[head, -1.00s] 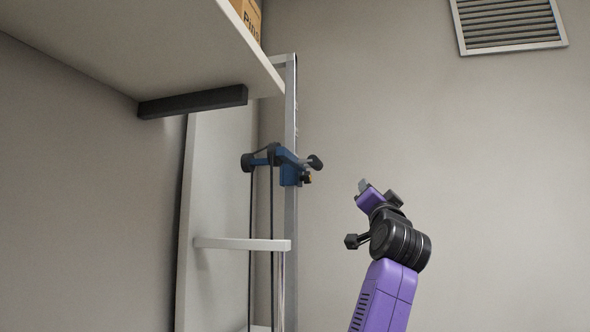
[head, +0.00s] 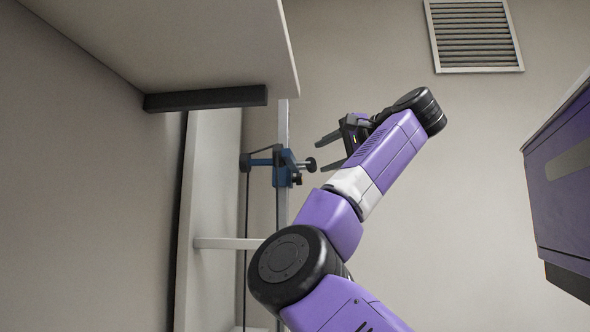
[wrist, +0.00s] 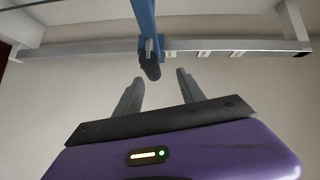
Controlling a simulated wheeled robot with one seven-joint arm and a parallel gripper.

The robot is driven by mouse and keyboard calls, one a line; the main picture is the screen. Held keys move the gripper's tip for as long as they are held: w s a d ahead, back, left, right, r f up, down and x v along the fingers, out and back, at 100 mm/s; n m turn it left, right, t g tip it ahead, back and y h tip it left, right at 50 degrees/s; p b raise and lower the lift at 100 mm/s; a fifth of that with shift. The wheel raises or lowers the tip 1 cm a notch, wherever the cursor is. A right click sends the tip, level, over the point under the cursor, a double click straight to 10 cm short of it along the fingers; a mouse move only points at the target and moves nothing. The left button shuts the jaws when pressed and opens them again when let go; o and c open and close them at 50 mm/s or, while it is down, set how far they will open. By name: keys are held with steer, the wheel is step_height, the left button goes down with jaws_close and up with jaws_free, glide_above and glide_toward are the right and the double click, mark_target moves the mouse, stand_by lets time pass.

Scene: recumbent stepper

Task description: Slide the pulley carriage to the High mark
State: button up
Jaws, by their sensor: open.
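The blue pulley carriage (head: 284,167) sits on an upright metal rail (head: 283,130). A dark knob or handle (head: 308,165) sticks out from it to the right, toward my gripper. A pulley wheel with a dark cord hangs on its left side. My gripper (head: 328,152) is open and just right of the handle in the head view. In the wrist view the handle (wrist: 150,66) lies just beyond and between the two open fingertips (wrist: 158,80), apart from them. Pale marks (wrist: 220,53) show along the rail in the wrist view; their wording is too small to read.
A shelf (head: 200,50) with a black bracket (head: 205,98) overhangs at the upper left, close above the carriage. A pale crossbar (head: 226,243) lies below. A vent (head: 474,36) is on the back wall.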

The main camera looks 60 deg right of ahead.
steer(key=w+d+f+y+p, duration=0.1)
steer(key=w+d+f+p, duration=0.1)
steer(key=w, duration=0.5)
steer(key=shift+w+f, duration=0.15)
steer(key=shift+f, duration=0.1)
jaws_close()
